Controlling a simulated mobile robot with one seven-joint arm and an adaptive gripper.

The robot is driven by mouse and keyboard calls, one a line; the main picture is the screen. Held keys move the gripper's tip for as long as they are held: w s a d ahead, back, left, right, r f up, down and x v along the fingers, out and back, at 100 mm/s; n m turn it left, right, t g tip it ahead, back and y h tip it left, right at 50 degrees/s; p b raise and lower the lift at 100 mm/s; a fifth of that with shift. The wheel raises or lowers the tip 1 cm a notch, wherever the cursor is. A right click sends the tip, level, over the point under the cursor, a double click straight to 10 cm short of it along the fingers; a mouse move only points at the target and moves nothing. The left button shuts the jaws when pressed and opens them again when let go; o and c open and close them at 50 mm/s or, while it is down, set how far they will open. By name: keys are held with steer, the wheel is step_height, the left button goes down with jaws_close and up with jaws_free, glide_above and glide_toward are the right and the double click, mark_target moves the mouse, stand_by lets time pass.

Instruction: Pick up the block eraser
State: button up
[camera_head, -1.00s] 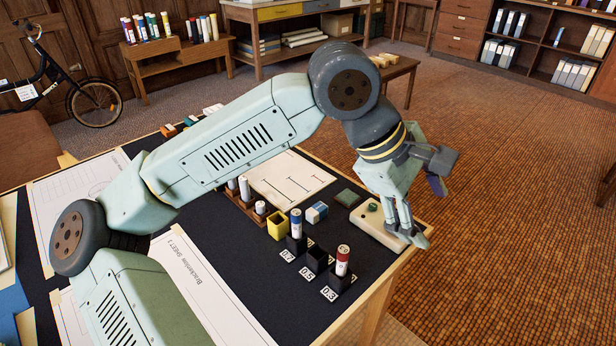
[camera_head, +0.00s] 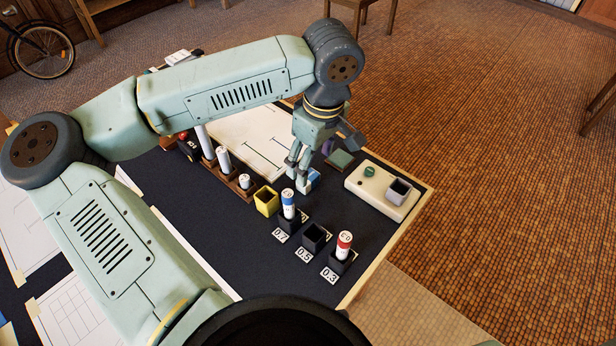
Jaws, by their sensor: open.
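The block eraser (camera_head: 314,178) is a small blue and white block lying on the dark board top, partly hidden behind my gripper's fingers. My gripper (camera_head: 298,177) points down with its fingers open at the near left side of the eraser. The fingertips are close to the board. I cannot tell whether they touch the eraser or straddle it.
A yellow cup (camera_head: 266,201) stands just left of the eraser. Black holders with a blue-banded tube (camera_head: 288,204) and a red-banded tube (camera_head: 344,244) stand in front.

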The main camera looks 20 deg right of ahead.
mark_target(314, 177)
steer(key=f, duration=0.1)
steer(key=f+p, duration=0.1)
steer(key=f, duration=0.1)
steer(key=shift+a+f, duration=0.3)
steer(key=shift+a, duration=0.1)
steer(key=shift+f, duration=0.55)
steer(key=shift+c, duration=0.6)
steer(key=c, duration=1.1)
